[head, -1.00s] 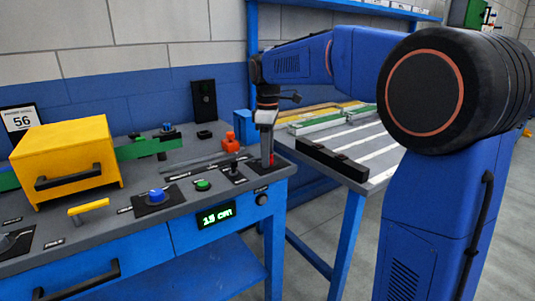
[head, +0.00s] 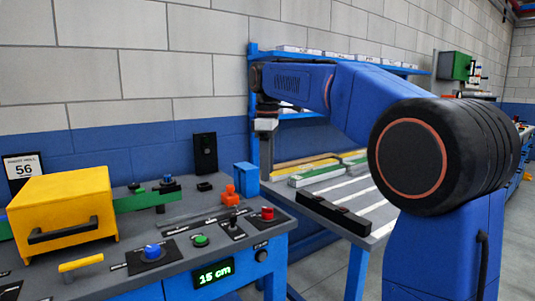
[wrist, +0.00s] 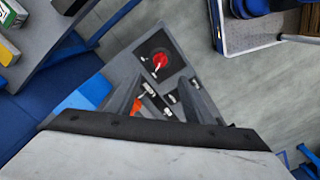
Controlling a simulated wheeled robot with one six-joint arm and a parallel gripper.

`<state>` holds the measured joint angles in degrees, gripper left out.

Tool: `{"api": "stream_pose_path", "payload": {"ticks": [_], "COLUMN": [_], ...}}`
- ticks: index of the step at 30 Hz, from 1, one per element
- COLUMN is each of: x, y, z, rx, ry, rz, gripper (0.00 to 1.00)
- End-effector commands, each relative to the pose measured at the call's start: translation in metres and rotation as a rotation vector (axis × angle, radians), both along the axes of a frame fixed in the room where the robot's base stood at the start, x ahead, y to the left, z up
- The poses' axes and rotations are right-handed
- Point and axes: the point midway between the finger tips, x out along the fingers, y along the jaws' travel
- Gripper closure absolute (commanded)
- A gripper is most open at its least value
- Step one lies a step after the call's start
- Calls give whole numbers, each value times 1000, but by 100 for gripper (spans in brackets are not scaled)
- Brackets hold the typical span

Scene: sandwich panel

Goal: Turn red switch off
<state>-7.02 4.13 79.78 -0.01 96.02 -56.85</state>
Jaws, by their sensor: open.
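The red switch (head: 267,213) is a round red knob on a dark plate near the right end of the grey bench top. It also shows in the wrist view (wrist: 160,60), near the upper middle, uncovered. My gripper (head: 265,126) is raised well above the bench, behind and over the red switch, and touches nothing there. It is open and empty. Which position the switch is in cannot be told.
A green button (head: 201,240), a blue knob (head: 152,251) and a black lever (head: 233,224) sit left of the red switch. A yellow drawer box (head: 66,218) is at left.

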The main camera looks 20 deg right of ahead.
Motion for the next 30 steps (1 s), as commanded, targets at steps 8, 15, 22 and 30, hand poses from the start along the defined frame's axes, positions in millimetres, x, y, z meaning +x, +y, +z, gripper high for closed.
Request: {"api": "stream_pose_path", "payload": {"ticks": [8, 15, 22, 30], "x": [1, 0, -1, -38], "y": [0, 0, 0, -12], "z": [36, 43, 42, 31], "rx": [0, 0, 0, 7], "ry": [-1, 1, 0, -45], "rz": [0, 0, -2, -116], "gripper": [53, 53, 53, 53]}}
